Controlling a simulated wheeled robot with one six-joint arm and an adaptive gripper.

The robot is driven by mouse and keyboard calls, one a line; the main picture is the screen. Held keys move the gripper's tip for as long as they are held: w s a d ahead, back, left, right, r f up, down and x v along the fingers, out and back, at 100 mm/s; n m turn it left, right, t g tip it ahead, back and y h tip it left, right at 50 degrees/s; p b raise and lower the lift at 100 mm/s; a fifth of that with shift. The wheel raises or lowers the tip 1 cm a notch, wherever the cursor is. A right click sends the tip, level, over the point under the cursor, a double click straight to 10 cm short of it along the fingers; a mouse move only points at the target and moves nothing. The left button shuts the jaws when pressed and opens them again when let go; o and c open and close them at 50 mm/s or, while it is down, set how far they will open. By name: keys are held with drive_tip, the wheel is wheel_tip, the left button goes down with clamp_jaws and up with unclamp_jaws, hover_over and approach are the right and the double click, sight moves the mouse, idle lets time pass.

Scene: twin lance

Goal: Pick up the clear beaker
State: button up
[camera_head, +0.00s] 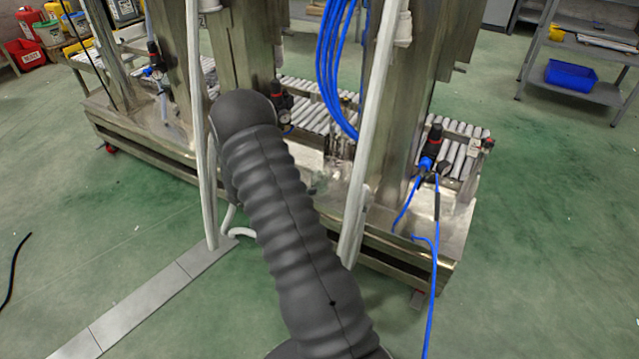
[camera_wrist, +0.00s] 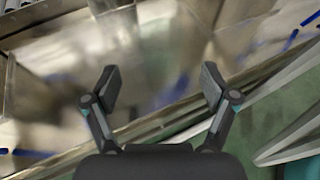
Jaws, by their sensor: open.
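I cannot clearly make out a clear beaker in either view. In the head view, a small blurred spot of shapes sits on the metal ledge of the machine, just right of my arm, but I cannot tell what it is. In the wrist view my gripper (camera_wrist: 160,84) is open, with its two dark fingers spread apart and nothing visible between them. It faces a shiny, blurred metal surface (camera_wrist: 150,45). In the head view my dark ribbed arm hides my gripper and part of the ledge.
A metal machine frame (camera_head: 408,120) with rollers (camera_head: 306,118) stands ahead. White pipes (camera_head: 368,140) and blue hoses (camera_head: 333,65) hang close to my arm. A blue bin (camera_head: 570,75) sits on a shelf at the back right. Green floor is open on both sides.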

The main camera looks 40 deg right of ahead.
sight(313, 181)
drive_tip(key=shift+x, duration=3.45)
drive_tip(key=shift+r, duration=0.15)
drive_tip(key=c, duration=1.2)
